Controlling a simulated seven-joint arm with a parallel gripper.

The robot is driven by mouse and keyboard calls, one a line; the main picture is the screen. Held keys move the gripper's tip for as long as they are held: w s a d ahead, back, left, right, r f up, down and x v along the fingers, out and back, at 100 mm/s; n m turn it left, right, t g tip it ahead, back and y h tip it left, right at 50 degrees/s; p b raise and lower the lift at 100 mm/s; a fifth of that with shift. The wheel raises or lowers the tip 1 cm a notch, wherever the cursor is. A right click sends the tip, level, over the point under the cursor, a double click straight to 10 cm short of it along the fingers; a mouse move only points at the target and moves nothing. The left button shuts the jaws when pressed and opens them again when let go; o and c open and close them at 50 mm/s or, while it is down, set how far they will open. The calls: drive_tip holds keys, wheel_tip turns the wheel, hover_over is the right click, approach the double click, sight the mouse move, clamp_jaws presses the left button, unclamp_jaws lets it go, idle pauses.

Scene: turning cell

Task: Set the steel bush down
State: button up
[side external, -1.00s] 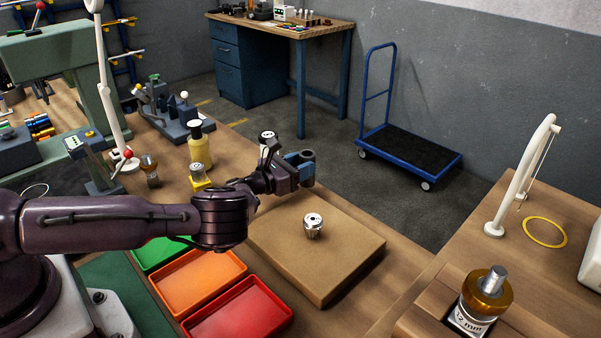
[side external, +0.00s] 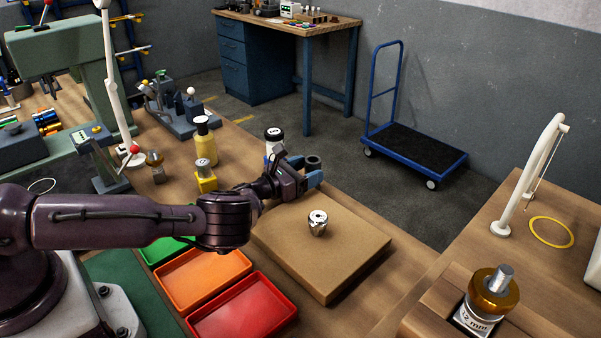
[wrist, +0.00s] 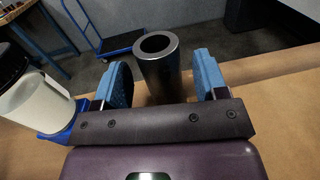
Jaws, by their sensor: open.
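The steel bush (wrist: 162,72), a dark grey hollow cylinder, stands upright between the blue fingers of my gripper (wrist: 163,85) in the wrist view. The fingers are open, with a clear gap on the right of the bush and a narrower one on the left. In the side view my gripper (side external: 298,172) is at the far end of the tan board (side external: 340,265), and the bush (side external: 313,162) shows as a dark ring behind a blue finger. Its lower end is hidden, so I cannot tell exactly what it rests on.
A shiny metal knob-like part (side external: 318,222) stands on the board. A white, dark-capped container (side external: 274,138) is close to my gripper's left, also in the wrist view (wrist: 28,98). Orange (side external: 203,280) and red (side external: 243,310) trays lie in front.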

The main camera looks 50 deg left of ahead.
drive_tip(key=s, duration=0.4)
drive_tip(key=s+a, duration=0.1)
drive_tip(key=s, duration=0.7)
drive_tip(key=shift+a+r, duration=0.15)
drive_tip(key=shift+a, duration=0.15)
drive_tip(key=a+r+n+t+y, duration=0.1)
drive_tip(key=a+r+n+y, duration=0.2)
drive_tip(key=r+n+y, duration=0.35)
drive_tip(key=a+r+n+t+y, duration=0.1)
drive_tip(key=a+r+n+y, duration=0.35)
drive_tip(key=r+y, duration=0.25)
drive_tip(key=s+a+r+n+g+y, duration=0.35)
drive_tip(key=s+n+g, duration=0.25)
drive_tip(key=n+g, duration=0.3)
drive_tip(key=s+a+r+n+g+y, duration=0.2)
drive_tip(key=s+r+n+g+y, duration=0.3)
drive_tip(key=n+g, duration=0.35)
drive_tip(key=s+d+r+n+g+h, duration=0.1)
drive_tip(key=s+d+n+g+h, duration=0.4)
drive_tip(key=s+n+h, duration=0.35)
drive_tip(key=s+d+r+t+h, duration=0.3)
drive_tip(key=d+r+t+h, duration=0.1)
drive_tip(key=d, duration=0.3)
drive_tip(key=s+d+r+t+h, duration=0.4)
drive_tip(key=d+h, duration=0.3)
drive_tip(key=d, duration=0.1)
drive_tip(key=shift+d+n, duration=0.15)
drive_tip(key=shift+n, duration=0.15)
